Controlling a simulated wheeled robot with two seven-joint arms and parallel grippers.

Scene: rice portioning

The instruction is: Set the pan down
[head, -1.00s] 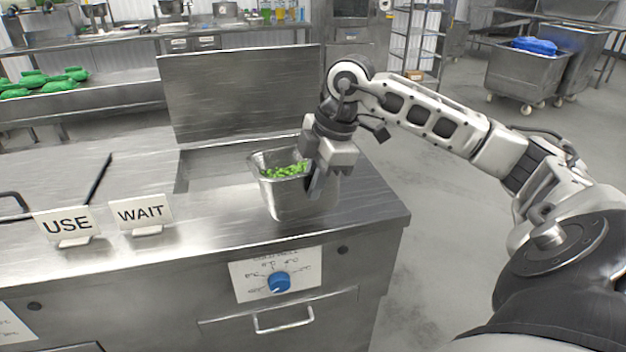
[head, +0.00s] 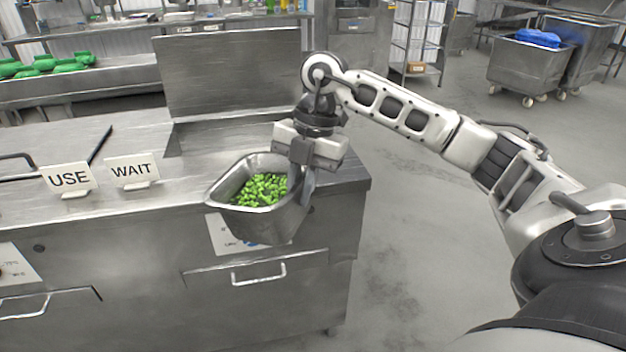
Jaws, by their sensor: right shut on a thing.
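A deep steel pan (head: 262,222) with green pieces (head: 262,190) inside is near the middle of the head view. My right gripper (head: 303,180) is shut on the pan's right rim. The pan hangs over the front edge of the steel counter, tilted toward me, and covers part of the dial label below. My left gripper is out of view.
The steel counter (head: 60,215) has a USE sign (head: 69,179) and a WAIT sign (head: 133,171) on its left part. A raised lid (head: 235,75) stands behind an opening in the counter top. Bare counter lies left of the pan, and open floor (head: 430,260) lies to the right.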

